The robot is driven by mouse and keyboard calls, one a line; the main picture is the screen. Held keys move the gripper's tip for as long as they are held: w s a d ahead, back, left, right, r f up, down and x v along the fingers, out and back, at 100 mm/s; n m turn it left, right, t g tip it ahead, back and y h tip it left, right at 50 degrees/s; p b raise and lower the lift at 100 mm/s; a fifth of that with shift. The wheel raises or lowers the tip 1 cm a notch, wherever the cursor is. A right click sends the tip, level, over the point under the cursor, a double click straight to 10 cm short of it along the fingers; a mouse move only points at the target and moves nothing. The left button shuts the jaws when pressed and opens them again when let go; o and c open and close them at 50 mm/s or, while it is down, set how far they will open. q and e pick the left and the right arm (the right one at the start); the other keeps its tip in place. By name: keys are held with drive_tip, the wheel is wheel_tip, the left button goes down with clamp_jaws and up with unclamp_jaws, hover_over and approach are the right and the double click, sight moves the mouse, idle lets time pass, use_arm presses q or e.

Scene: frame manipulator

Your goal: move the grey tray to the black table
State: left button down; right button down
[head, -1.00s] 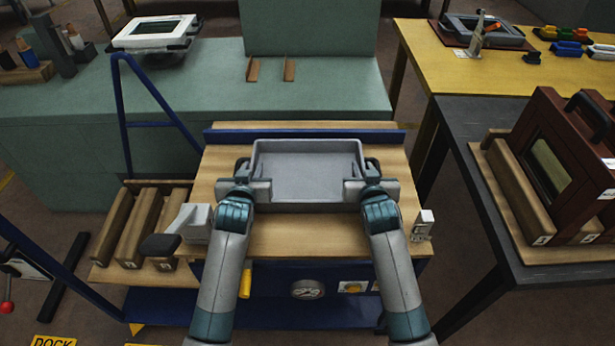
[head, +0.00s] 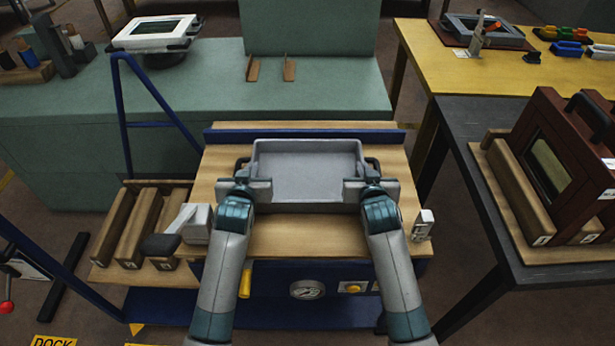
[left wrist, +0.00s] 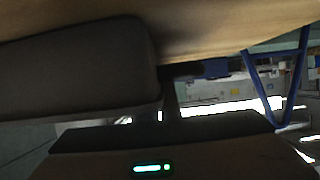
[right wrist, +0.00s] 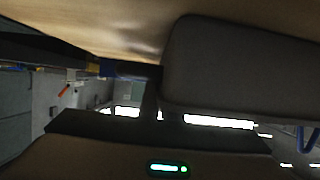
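The grey tray (head: 307,172) lies level at a wooden-topped cart (head: 300,236), with a dark handle at each side. My left gripper (head: 244,187) is at the tray's left handle, and my right gripper (head: 369,187) is at its right handle. Pale finger blocks show to both sides of each wrist, but the wrists hide the gaps between them. The wrist views show dark blocks close up under wood and do not settle whether either gripper has closed. The black table (head: 475,112) stands to the right of the cart.
A brown case (head: 572,155) on a wooden base occupies much of the black table; its back left part is bare. A yellow-topped table (head: 455,72) and a green bench (head: 330,95) stand behind. A black-ended lever (head: 162,246) sits left of my left arm.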

use_arm(q)
drive_tip(key=shift+r, duration=0.15)
use_arm(e)
drive_tip(key=shift+r, duration=0.15)
idle(0.6)
